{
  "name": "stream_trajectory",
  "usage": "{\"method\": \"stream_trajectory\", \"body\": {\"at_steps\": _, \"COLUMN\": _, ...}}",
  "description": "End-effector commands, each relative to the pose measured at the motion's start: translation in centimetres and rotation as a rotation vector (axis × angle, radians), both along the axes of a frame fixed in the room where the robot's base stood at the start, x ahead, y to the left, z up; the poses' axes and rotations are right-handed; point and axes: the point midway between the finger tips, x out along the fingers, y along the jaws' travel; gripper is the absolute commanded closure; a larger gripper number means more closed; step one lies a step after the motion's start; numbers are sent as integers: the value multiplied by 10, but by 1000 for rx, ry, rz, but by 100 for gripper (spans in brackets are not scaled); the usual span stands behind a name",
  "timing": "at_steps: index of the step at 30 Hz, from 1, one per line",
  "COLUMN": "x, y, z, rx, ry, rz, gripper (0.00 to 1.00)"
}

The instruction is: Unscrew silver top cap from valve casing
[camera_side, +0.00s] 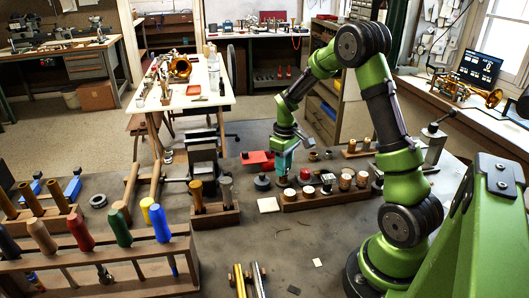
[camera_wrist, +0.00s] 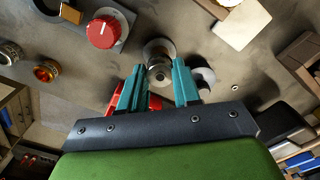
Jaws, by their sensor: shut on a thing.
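My gripper (camera_side: 283,172) points down at the far side of the bench, left of the rack of small pots. In the wrist view its two teal fingers (camera_wrist: 158,82) are closed on a small round silver piece (camera_wrist: 158,74), which looks like the top cap. A silver and dark cylindrical part (camera_wrist: 159,48), perhaps the valve casing, shows just beyond the fingertips. I cannot tell whether cap and casing touch. In the side view the fingers hide the held piece.
A wooden rack (camera_side: 330,199) of small pots stands close to the gripper's right. A red tray (camera_side: 258,160) and a dark round piece (camera_side: 262,183) lie to its left. Upright-handled tools fill a wooden rack (camera_side: 95,262) at front left.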

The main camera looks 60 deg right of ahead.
Motion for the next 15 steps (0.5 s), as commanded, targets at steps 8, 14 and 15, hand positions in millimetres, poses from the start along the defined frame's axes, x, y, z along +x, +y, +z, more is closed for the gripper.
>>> {"method": "stream_trajectory", "body": {"at_steps": 8, "x": 0, "y": 0, "z": 0, "rx": 0, "ry": -1, "rz": 305, "gripper": 100}}
{"method": "stream_trajectory", "body": {"at_steps": 14, "x": 0, "y": 0, "z": 0, "rx": 0, "ry": 0, "rz": 327, "gripper": 100}}
{"method": "stream_trajectory", "body": {"at_steps": 15, "x": 0, "y": 0, "z": 0, "rx": 0, "ry": 0, "rz": 326, "gripper": 100}}
